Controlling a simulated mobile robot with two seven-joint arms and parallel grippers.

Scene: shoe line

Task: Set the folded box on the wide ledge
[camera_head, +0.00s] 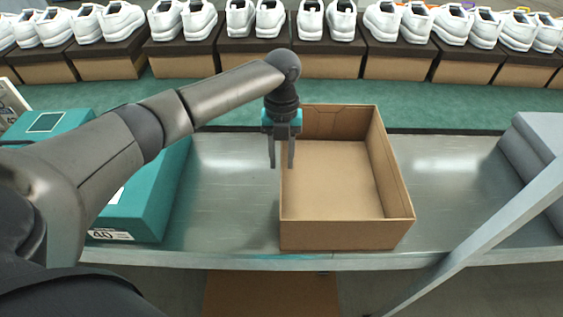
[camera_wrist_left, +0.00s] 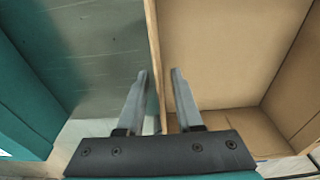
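The open brown cardboard box (camera_head: 345,234) stands upright and empty on a grey metal ledge (camera_head: 235,170), its front wall close to the front edge. My left gripper (camera_head: 281,166) points down at the box's left wall. Its two fingers are apart. In the left wrist view, the box's left wall (camera_wrist_left: 153,50) runs between the fingertips of my left gripper (camera_wrist_left: 159,72), with a gap still showing. The box floor (camera_wrist_left: 225,50) shows on the right there. My right gripper is not in view.
Teal shoe boxes (camera_head: 150,205) stand on the ledge at the left, partly behind my left arm. Grey padded shapes (camera_head: 535,150) are at the right. A green strip (camera_head: 430,105) and a row of white shoes on boxes (camera_head: 400,66) lie behind. Bare metal shows on both sides of the box.

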